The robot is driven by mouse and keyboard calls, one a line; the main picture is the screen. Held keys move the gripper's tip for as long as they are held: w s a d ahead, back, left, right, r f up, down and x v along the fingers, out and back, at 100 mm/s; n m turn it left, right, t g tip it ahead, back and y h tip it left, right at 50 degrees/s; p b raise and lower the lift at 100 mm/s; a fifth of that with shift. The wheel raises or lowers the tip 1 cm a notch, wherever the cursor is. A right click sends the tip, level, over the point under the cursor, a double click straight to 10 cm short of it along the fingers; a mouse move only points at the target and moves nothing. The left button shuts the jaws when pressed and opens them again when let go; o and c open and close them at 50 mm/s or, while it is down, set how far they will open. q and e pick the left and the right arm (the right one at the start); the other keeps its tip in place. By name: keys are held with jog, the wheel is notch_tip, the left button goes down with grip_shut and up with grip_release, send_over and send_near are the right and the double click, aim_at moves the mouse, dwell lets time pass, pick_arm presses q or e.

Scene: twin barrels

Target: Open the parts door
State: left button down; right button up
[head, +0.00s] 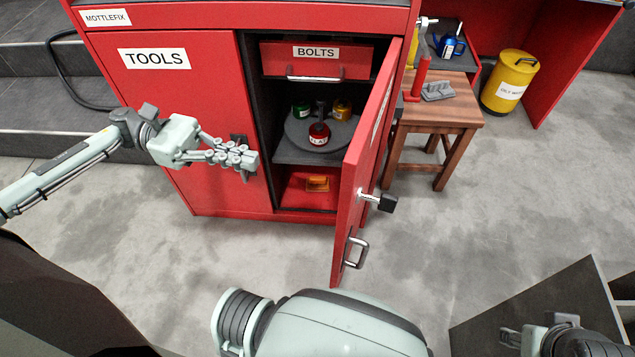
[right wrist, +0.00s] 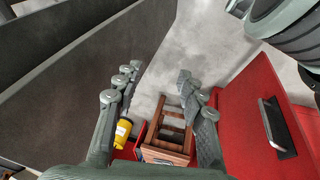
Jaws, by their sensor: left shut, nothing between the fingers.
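The parts door (head: 360,165) is the right-hand door of the red cabinet (head: 196,185). It stands swung wide open toward me, seen nearly edge-on, with a metal loop handle (head: 356,252) low on its outer face and a black-ended latch (head: 378,201) above. My left gripper (head: 250,160) is shut and empty in front of the closed TOOLS door (head: 205,95), close to its dark handle (head: 240,142); I cannot tell whether they touch. My right gripper (right wrist: 155,90) is open and empty in the right wrist view, beside a red panel with a grey handle (right wrist: 277,127).
Inside the cabinet are a BOLTS drawer (head: 315,62), a round tray (head: 340,132) with small coloured containers, and an orange item (head: 317,183) below. A wooden stool (head: 437,112) and yellow can (head: 510,80) stand right of the door.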

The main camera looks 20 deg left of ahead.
pick_arm(q)
jog(key=p, duration=0.3)
send_near(352, 199)
jog(key=d, duration=0.4)
jog(key=shift+w+d+r+m+g, duration=0.1)
jog(key=shift+w+d+m+g, duration=0.25)
jog(key=shift+d, duration=0.2)
pick_arm(e)
jog(key=a+x, duration=0.1)
jog(key=x, duration=0.5)
jog(key=shift+f, duration=0.25)
pick_arm(q)
jog(key=shift+s, duration=0.1)
pick_arm(e)
jog(key=shift+w+a, duration=0.1)
pick_arm(q)
jog(key=shift+n+t, duration=0.55)
jog(key=shift+t, duration=0.4)
jog(key=d, duration=0.4)
jog(key=shift+s+d, duration=0.15)
jog(key=shift+s, duration=0.05)
jog(key=shift+d+b, duration=0.35)
jog(key=shift+d, duration=0.85)
pick_arm(e)
jog(key=shift+r, duration=0.45)
pick_arm(q)
jog(key=shift+w+a, duration=0.1)
jog(key=shift+a, duration=0.05)
pick_arm(e)
jog(key=shift+s, duration=0.25)
